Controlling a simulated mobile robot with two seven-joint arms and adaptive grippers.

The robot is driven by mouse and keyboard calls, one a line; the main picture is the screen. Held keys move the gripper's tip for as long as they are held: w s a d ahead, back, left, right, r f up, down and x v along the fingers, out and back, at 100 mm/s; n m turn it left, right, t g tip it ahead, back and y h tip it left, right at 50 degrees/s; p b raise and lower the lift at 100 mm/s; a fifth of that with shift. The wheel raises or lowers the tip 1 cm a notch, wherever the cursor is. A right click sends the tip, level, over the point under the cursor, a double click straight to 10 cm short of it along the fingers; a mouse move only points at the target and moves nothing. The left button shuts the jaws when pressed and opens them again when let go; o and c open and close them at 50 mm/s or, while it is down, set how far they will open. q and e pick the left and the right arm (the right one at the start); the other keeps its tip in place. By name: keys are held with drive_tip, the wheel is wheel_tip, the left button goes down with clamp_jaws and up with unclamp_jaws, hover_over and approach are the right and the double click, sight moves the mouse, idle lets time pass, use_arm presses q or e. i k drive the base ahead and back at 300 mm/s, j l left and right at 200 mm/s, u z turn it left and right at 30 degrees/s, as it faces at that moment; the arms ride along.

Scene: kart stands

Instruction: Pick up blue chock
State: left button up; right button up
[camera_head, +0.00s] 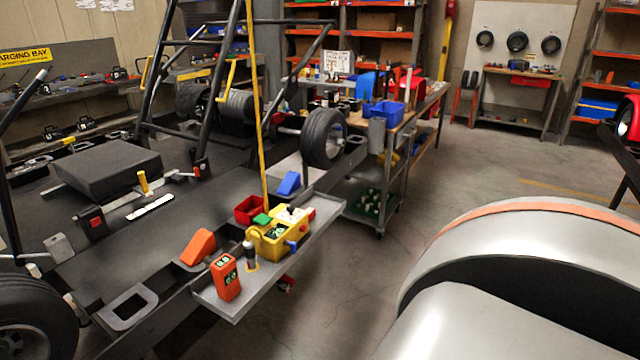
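The blue chock (288,183) is a small wedge. A similar orange chock (198,246) sits nearer, left of the tray's front end. The blue chock is in clear view and nothing holds it. Neither of my grippers is in view.
Near the blue chock are a red bin (250,210), a yellow box (278,236) and a thin upright yellow pole (257,110). An orange meter (225,277) stands at the near end. A cart with blue bins (383,114) stands behind. Open floor (375,255) lies right of the shelf.

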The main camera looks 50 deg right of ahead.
sight(291, 182)
drive_tip(key=z, duration=1.45)
